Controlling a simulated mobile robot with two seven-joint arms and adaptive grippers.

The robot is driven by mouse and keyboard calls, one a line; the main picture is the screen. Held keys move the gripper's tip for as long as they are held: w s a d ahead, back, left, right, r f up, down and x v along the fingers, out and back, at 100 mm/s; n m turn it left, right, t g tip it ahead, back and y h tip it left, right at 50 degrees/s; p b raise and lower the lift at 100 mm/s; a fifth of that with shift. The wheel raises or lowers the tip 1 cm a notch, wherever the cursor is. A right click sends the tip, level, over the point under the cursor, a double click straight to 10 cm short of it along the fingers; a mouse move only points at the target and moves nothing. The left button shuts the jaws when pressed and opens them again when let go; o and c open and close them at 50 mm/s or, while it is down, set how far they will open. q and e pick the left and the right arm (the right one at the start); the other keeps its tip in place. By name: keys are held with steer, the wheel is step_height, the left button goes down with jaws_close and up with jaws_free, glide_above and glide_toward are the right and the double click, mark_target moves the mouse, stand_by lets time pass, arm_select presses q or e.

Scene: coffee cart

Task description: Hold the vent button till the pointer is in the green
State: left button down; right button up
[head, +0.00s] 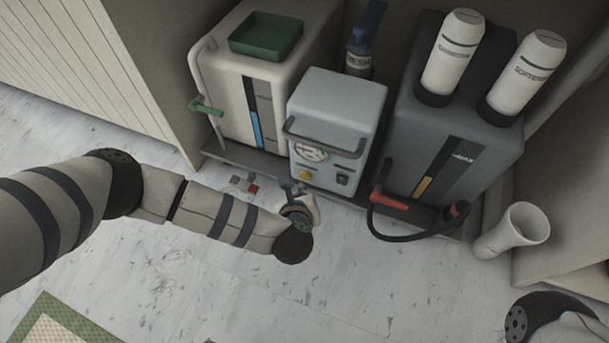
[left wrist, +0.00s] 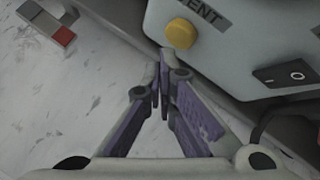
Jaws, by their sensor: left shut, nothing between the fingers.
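The grey-blue pump unit (head: 345,100) stands on the low shelf between two tanks. Its front has a round white gauge (head: 310,150) with some red on the dial; the pointer is too small to read. The yellow vent button (head: 304,176) is below the gauge. In the left wrist view the button (left wrist: 180,33) is beside part of a VENT label (left wrist: 205,12). My left gripper (head: 291,187) is shut and empty, just below the button; in the left wrist view its fingertips (left wrist: 161,70) appear apart from it. My right gripper is not in view.
A black rocker switch (left wrist: 285,75) is right of the button. A bar handle (head: 325,138) crosses the unit's front above it. A white tank (head: 225,75) stands left, a dark tank (head: 480,130) with a red-handled hose (head: 390,200) right. A white cup-like container (head: 525,225) is far right.

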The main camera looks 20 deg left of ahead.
arm_select(q)
steer(key=shift+w, duration=0.15)
stand_by(0.7)
steer(key=shift+w, duration=0.3)
steer(key=shift+w+b, duration=0.4)
steer(key=shift+w, duration=0.1)
stand_by(1.5)
steer(key=shift+s, duration=0.15)
stand_by(1.0)
steer(key=shift+s+p, duration=0.75)
steer(key=shift+s, duration=0.05)
steer(key=s+p, duration=0.2)
steer(key=s, duration=0.3)
steer(key=shift+p, duration=0.3)
